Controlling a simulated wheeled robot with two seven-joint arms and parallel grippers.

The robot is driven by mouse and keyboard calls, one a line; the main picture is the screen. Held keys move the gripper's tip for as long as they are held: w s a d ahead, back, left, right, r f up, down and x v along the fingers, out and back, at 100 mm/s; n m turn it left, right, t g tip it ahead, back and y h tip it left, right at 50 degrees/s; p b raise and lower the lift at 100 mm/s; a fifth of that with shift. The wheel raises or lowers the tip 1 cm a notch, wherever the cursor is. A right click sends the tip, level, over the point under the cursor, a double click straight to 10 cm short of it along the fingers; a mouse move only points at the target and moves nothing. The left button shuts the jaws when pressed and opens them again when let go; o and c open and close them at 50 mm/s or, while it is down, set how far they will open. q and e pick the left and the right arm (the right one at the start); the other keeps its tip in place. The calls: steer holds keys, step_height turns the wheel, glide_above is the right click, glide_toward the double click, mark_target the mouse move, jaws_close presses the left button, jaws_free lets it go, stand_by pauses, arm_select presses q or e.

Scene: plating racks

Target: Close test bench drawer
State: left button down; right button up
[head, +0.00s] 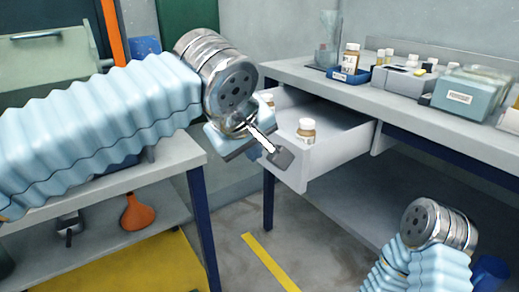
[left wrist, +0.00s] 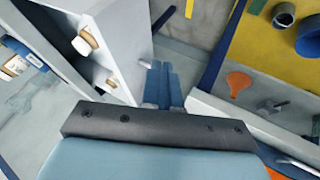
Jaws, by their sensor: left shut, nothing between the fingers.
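The test bench drawer (head: 345,148) is pulled out of the bench in the head view. It holds brown bottles with white caps, one near its front (head: 306,131) and one further left (head: 267,101). My left gripper (head: 280,156) is shut and empty, and overlaps the drawer's front end in the head view. In the left wrist view, its blue-grey fingers (left wrist: 161,85) are together beside the drawer's pale wall (left wrist: 128,30); I cannot tell whether they touch it. My right wrist shows at the lower right of the head view, but its fingers do not show.
The bench top (head: 400,100) carries a blue tray with a bottle (head: 349,62) and a teal box (head: 468,92). A second table (head: 160,165) stands at the left, with an orange funnel (head: 137,213) on its lower shelf. Open floor with a yellow stripe (head: 270,262) lies between.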

arm_select(q)
steer(key=w+d+f, duration=0.4)
steer(key=w+f, duration=0.2)
steer(key=w, duration=0.1)
steer(key=shift+d+f, duration=0.15)
steer(key=shift+d, duration=0.15)
